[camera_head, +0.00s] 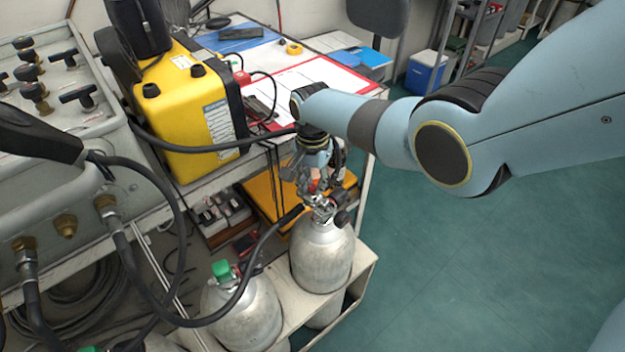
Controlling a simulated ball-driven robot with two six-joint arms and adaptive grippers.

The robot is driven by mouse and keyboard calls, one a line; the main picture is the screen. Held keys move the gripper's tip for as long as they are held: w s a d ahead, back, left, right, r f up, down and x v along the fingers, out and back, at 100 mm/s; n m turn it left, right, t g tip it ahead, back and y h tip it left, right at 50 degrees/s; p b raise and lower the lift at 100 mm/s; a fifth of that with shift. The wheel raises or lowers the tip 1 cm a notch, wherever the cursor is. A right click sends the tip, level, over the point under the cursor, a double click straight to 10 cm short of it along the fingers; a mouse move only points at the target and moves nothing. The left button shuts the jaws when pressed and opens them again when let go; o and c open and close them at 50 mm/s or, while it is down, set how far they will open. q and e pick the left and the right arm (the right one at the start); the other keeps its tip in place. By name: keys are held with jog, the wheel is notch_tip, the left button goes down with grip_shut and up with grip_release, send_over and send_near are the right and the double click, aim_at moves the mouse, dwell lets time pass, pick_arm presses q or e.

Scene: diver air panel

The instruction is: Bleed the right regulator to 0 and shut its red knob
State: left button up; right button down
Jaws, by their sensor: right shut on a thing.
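My right gripper (316,188) reaches down over the valve of the right-hand grey cylinder (322,258). It is shut on a small red part, which I take to be the red knob (315,185); the fingers hide much of it. The regulator (328,208) sits on top of this cylinder, with a dark round part on its right side. A gauge reading cannot be made out. A black hose (262,243) runs to the regulator from the left. My left gripper is not in view.
Another grey cylinder (243,312) with a green cap (222,270) stands front left in the same rack (362,262). A grey valve panel (60,100) fills the left. A yellow case (190,120) stands on the bench behind. Green floor (450,260) is clear at right.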

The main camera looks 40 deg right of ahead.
aim_at(312, 186)
jog(key=n+p, duration=0.1)
jog(key=n, duration=0.6)
jog(key=shift+w, duration=0.1)
jog(key=n, duration=0.7)
dwell(0.3)
jog(key=c, duration=1.5)
grip_release()
jog(key=shift+o, duration=0.2)
notch_tip(312, 186, up, 12)
